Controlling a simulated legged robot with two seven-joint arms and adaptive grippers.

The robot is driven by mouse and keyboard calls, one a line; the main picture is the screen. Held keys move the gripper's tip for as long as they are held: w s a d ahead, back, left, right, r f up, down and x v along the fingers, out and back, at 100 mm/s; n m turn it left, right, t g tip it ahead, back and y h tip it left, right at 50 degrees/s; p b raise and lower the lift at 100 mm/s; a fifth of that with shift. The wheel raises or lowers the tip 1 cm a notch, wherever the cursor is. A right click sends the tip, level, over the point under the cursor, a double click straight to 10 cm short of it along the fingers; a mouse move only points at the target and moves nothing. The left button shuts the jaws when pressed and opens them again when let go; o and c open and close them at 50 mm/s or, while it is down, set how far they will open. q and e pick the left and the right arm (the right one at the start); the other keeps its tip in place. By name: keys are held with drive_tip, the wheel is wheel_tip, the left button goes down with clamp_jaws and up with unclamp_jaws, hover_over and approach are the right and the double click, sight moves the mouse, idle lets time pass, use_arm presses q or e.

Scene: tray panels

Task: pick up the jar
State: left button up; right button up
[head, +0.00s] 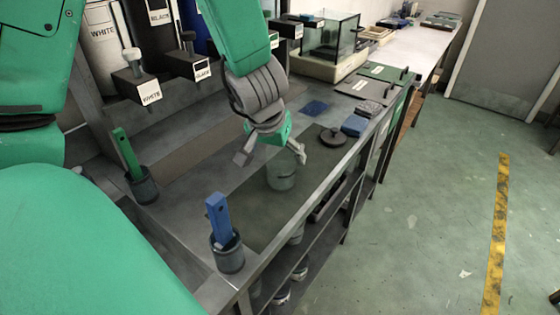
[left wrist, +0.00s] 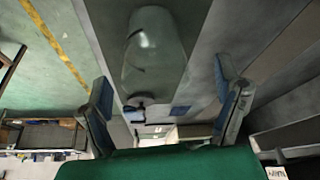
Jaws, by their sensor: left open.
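The jar (head: 282,174) is clear, greenish glass and stands on a dark mat (head: 262,212) on the grey bench. In the left wrist view the jar (left wrist: 152,55) shows large, beyond the fingers and between their lines. My left gripper (head: 272,153) is open, its two fingers spread just above the jar's top in the head view. The fingers also show in the left wrist view (left wrist: 162,85), with nothing between them; whether they touch the jar cannot be told. My right gripper is not in view.
A dark round lid with a knob (head: 333,137) lies behind the jar. Dark cups with a blue-handled tool (head: 227,254) and a green-handled tool (head: 144,188) stand nearer. Labelled dispensers line the left.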

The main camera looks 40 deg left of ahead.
sight(281, 160)
use_arm(q)
drive_tip(key=x, duration=0.1)
drive_tip(key=b+x, duration=0.1)
drive_tip(key=x, duration=0.2)
drive_tip(key=shift+w+d+b, duration=0.25)
drive_tip(key=shift+d+b, duration=0.05)
drive_tip(key=shift+b, duration=0.1)
drive_tip(key=shift+w+d, duration=0.1)
drive_tip(key=shift+r, duration=0.15)
drive_tip(key=shift+c, duration=0.8)
drive_tip(key=c, duration=1.3)
